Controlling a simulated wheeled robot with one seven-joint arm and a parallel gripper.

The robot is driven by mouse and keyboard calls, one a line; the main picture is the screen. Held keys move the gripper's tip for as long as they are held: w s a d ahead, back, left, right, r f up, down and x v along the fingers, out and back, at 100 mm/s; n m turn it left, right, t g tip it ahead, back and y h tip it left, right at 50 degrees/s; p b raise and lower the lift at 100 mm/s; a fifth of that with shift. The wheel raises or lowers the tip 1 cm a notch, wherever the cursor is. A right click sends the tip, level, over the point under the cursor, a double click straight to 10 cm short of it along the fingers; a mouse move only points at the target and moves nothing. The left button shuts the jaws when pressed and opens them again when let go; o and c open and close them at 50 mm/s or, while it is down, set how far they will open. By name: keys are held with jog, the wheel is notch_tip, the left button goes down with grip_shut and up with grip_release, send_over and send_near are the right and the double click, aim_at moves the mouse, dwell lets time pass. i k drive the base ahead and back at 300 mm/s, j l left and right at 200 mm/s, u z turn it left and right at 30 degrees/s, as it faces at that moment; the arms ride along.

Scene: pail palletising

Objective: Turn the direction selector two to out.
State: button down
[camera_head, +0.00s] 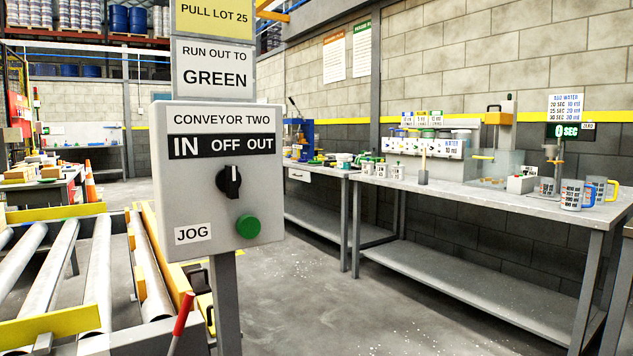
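The grey control box (217,140) labelled CONVEYOR TWO stands on a post in the left middle of the head view. Its black direction selector (229,182) is a round knob with an upright handle and a white mark near the top. The handle points roughly up, toward OFF on the black label strip (221,146) reading IN, OFF, OUT. IN is printed larger than the other words. A green button (248,226) sits below and right of the selector, near a JOG label (193,233). My gripper is not in view.
Signs (215,66) above the box read PULL LOT 25 and RUN OUT TO GREEN. A roller conveyor (98,270) lies at the left, with a red-tipped rod (182,314) in front. A workbench (480,205) with cups stands at the right. Open floor (340,310) lies between.

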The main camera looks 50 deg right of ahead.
aim_at(228, 179)
jog(key=z, duration=1)
